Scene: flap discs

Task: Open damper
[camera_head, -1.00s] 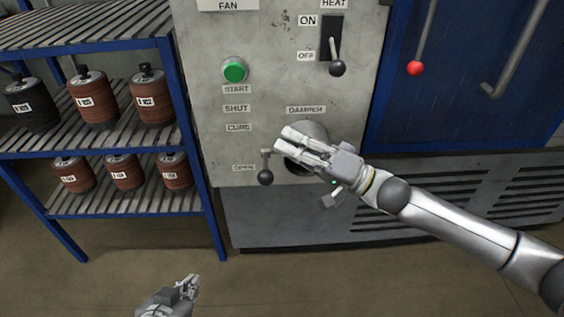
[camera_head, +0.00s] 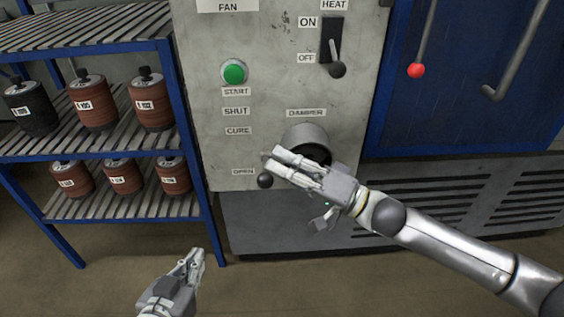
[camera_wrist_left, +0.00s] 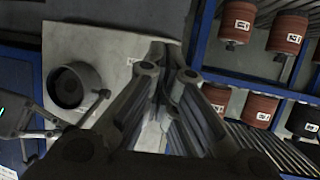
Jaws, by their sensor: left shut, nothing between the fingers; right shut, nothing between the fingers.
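The damper (camera_head: 306,136) is a round grey collar with a dark opening, low on the grey control panel under the DAMPER label. Its lever's dark ball knob (camera_head: 265,181) sits beside the OPEN label (camera_head: 243,172), the lowest of the SHUT, CURE and OPEN labels. My right gripper (camera_head: 276,161) is shut and empty, in front of the collar's lower part, its fingertips just above the knob. It hides most of the lever; I cannot tell if it touches. My left gripper (camera_head: 196,259) is shut and empty, low and apart from the panel. The collar also shows in the left wrist view (camera_wrist_left: 70,88).
A blue rack (camera_head: 184,120) with labelled brown and black rolls stands left of the panel. The green START button (camera_head: 234,72) and the HEAT lever (camera_head: 337,68) are above the damper. A blue door (camera_head: 480,90) with a red-knobbed lever is at right.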

